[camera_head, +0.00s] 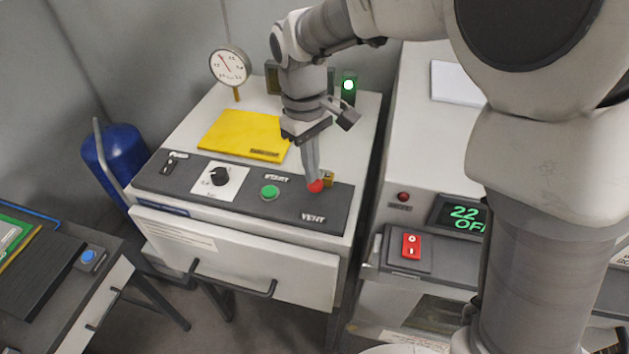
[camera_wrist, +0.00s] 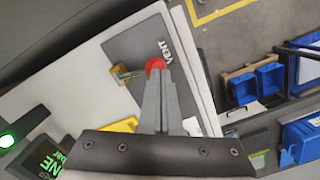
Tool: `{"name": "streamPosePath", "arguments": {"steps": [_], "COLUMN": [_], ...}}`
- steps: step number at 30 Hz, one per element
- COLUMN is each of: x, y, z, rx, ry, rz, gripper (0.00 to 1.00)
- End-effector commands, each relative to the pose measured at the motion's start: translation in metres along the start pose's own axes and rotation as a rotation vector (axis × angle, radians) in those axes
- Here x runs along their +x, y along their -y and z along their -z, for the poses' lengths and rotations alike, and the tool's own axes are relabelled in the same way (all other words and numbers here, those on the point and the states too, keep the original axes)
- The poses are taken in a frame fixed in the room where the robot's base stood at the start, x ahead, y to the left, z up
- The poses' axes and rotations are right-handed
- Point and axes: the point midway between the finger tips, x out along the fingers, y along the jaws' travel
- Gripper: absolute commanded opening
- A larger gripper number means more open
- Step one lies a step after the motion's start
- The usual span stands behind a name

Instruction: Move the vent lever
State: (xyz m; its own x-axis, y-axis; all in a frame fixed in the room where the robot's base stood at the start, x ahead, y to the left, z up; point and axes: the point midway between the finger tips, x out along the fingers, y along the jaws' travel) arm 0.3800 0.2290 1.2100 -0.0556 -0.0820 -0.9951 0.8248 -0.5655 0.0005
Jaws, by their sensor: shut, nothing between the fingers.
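The vent lever has a red round knob (camera_head: 315,186) and a small brass-coloured bracket (camera_head: 328,178), above the VENT label on the dark control panel (camera_head: 290,207). In the wrist view the red knob (camera_wrist: 155,65) is at the tips of my gripper (camera_wrist: 154,80), with the brass part (camera_wrist: 122,72) to its left. My gripper (camera_head: 314,178) points down, shut and empty, its fingertips at the knob. They appear to touch it or nearly so. The fingers hide part of the knob and lever.
A green START button (camera_head: 269,192) and a black dial (camera_head: 219,176) sit left of the lever. A yellow folder (camera_head: 243,135), a gauge (camera_head: 229,67) and a green lamp (camera_head: 348,86) are behind. A red switch (camera_head: 411,245) is on the right machine.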

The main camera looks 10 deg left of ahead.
Motion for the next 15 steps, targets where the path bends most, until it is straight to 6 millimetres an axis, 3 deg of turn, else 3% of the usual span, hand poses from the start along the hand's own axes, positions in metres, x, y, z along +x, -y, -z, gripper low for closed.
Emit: {"name": "streamPosePath", "arguments": {"steps": [9,15], "x": [0.039,0.039], "y": [0.000,0.000], "z": [0.004,0.004], "rx": [0.000,0.000], "ry": [0.002,0.000], "rz": [0.001,0.000], "gripper": [0.00,0.00]}}
